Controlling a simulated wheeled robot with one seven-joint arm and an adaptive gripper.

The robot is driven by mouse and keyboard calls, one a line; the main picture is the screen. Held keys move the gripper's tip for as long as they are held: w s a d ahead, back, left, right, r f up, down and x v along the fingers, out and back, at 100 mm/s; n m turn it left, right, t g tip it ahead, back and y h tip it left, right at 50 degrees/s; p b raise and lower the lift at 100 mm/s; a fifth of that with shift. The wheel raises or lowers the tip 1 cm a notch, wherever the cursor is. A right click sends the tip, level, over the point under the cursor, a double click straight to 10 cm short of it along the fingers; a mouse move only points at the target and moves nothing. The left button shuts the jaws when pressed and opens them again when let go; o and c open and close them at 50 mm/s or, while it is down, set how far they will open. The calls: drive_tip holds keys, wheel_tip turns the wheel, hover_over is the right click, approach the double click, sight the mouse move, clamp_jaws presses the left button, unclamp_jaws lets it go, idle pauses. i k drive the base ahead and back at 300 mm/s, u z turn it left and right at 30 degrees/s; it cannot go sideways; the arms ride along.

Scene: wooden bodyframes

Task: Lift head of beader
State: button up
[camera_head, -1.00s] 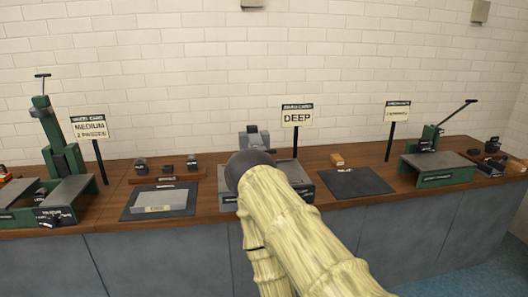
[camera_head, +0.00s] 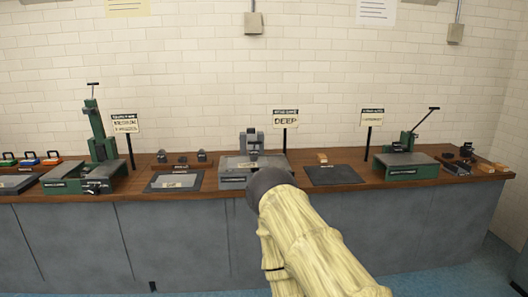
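The labels are too small to read, so I cannot tell which machine is the beader. A green upright machine with a tall lever (camera_head: 98,150) stands at the left of the bench. A grey machine with a raised block (camera_head: 251,145) stands in the middle, partly behind my arm. A green low machine with a long slanted handle (camera_head: 408,163) stands at the right. My pale arm reaches up from the bottom right and ends in a dark rounded joint in front of the grey machine. My gripper itself does not show.
The long wooden bench (camera_head: 337,187) has a grey front. A dark mat (camera_head: 335,175) and a pale block (camera_head: 322,158) lie right of centre. A framed plate (camera_head: 174,181) lies left of centre. Coloured tools (camera_head: 29,159) sit at far left. Blue floor shows at lower right.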

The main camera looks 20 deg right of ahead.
sight(253, 150)
drive_tip(key=u, duration=0.55)
drive_tip(key=i, duration=1.2)
drive_tip(key=z, duration=0.15)
